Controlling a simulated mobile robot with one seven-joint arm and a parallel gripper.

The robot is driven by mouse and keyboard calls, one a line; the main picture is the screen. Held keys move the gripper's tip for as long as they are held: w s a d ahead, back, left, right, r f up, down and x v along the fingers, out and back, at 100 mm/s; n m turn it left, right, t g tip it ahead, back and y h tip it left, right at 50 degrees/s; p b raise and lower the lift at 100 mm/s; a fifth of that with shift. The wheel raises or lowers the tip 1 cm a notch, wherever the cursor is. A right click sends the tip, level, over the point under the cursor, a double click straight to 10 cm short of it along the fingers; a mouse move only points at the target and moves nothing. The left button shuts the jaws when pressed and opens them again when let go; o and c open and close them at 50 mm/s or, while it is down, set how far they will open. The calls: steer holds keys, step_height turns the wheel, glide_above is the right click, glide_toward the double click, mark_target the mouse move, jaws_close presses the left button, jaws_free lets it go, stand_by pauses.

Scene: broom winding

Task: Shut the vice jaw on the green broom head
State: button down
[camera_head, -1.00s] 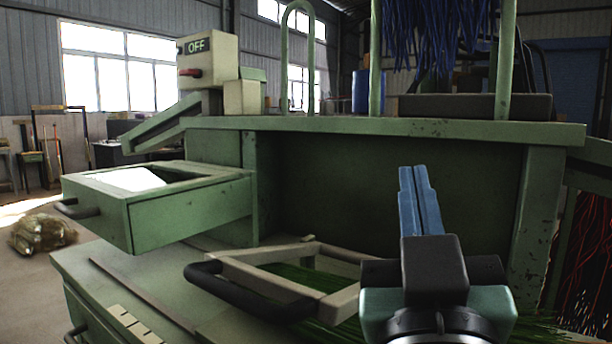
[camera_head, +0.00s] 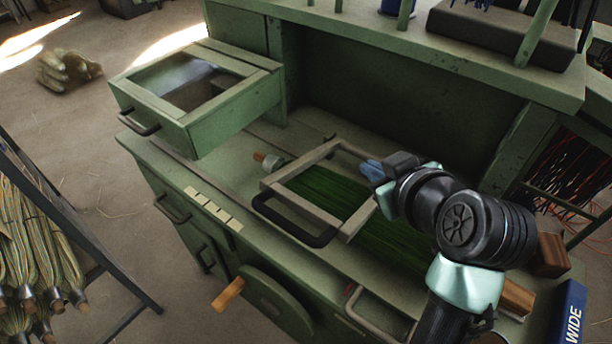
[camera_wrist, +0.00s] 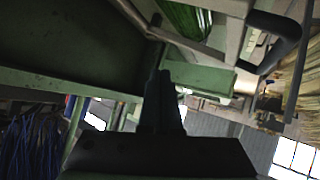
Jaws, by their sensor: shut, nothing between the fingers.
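The green broom head (camera_head: 322,190) lies flat on the bench, its bristles running on to the right. The vice jaw (camera_head: 272,184), a pale rectangular frame with a black handle (camera_head: 292,224) at its front, surrounds part of it in the picture. I cannot tell whether the jaw presses on the bristles. My gripper (camera_head: 371,170), with blue fingers, is shut and empty at the frame's back right side. I cannot tell if it touches. In the wrist view the fingers (camera_wrist: 163,100) are together, with the black handle (camera_wrist: 277,42) and green bristles (camera_wrist: 185,20) beyond them.
An open green drawer (camera_head: 200,92) stands left of the vice. The bench's back panel and upper shelf (camera_head: 480,62) rise behind. Wooden blocks (camera_head: 550,256) and a blue box (camera_head: 568,312) sit at the right. A wooden-handled crank (camera_head: 228,294) sticks out in front.

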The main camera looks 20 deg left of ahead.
steer(key=s+r+n+g+y+p, duration=0.35)
steer(key=s+r+g+p, duration=0.45)
steer(key=p, duration=1.2)
glide_above(291, 225)
steer(key=d, duration=0.3)
steer(key=shift+n+h, duration=0.25)
steer(key=shift+n, duration=0.2)
steer(key=f, duration=0.8)
steer(key=shift+s+f, duration=0.15)
steer(key=shift+s, duration=0.15)
step_height(291, 225, down, 3)
steer(key=shift+a+r+p, duration=0.1)
steer(key=shift+r+p, duration=0.1)
steer(key=shift+p, duration=0.15)
steer(key=shift+s+f, duration=0.1)
steer(key=shift+f, duration=0.85)
steer(key=shift+f, duration=0.1)
